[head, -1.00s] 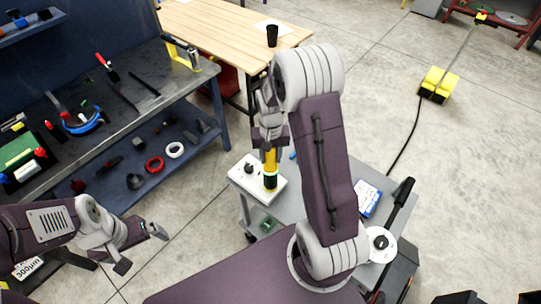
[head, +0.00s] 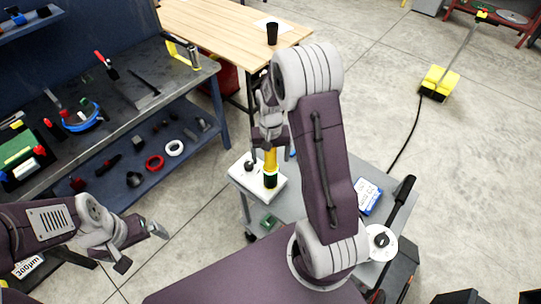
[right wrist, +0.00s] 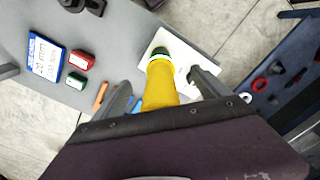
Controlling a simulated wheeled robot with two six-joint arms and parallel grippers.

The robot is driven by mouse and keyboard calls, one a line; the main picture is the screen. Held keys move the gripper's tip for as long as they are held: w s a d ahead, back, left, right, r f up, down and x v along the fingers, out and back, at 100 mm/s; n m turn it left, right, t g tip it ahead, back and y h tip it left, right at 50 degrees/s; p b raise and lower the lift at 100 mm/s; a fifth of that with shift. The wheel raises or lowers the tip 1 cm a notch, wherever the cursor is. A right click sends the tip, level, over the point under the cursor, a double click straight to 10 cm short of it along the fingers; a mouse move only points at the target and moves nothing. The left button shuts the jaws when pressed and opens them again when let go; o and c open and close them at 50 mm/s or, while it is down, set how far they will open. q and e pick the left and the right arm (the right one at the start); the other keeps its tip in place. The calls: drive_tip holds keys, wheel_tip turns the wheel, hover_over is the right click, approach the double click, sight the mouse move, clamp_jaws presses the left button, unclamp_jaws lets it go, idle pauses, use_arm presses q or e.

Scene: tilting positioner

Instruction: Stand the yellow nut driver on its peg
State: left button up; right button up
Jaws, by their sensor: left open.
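The yellow nut driver (head: 270,158) stands about upright on a white block (head: 281,190) on the grey cart. Its lower end is dark with a light green band and meets the block; a peg under it is hidden. The right wrist view also shows its yellow handle (right wrist: 160,88) and the white block (right wrist: 151,43). My right gripper (head: 271,134) is above the block, its fingers on both sides of the handle with gaps visible, so it looks open. My left gripper (head: 141,248) is open and empty, low at left, far from the driver.
A black knob-like piece (head: 250,165) sits on the block close beside the driver. The cart also bears a blue-and-white box (head: 368,196) and small green and red pieces in the right wrist view (right wrist: 78,79). A tool-covered workbench (head: 130,90) stands at left.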

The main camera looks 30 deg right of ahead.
idle(0.4)
wheel_tip(320, 180, up, 7)
drive_tip(key=p, duration=0.6)
drive_tip(key=shift+r, duration=0.15)
drive_tip(key=s+a+f+n+t+b, duration=0.1)
drive_tip(key=s+a+f+n+b, duration=0.3)
drive_tip(key=s+a+f+b, duration=0.3)
drive_tip(key=s+f+b, duration=0.5)
drive_tip(key=b, duration=0.4)
drive_tip(key=shift+s+a+b, duration=0.15)
drive_tip(key=shift+b, duration=0.25)
idle(0.7)
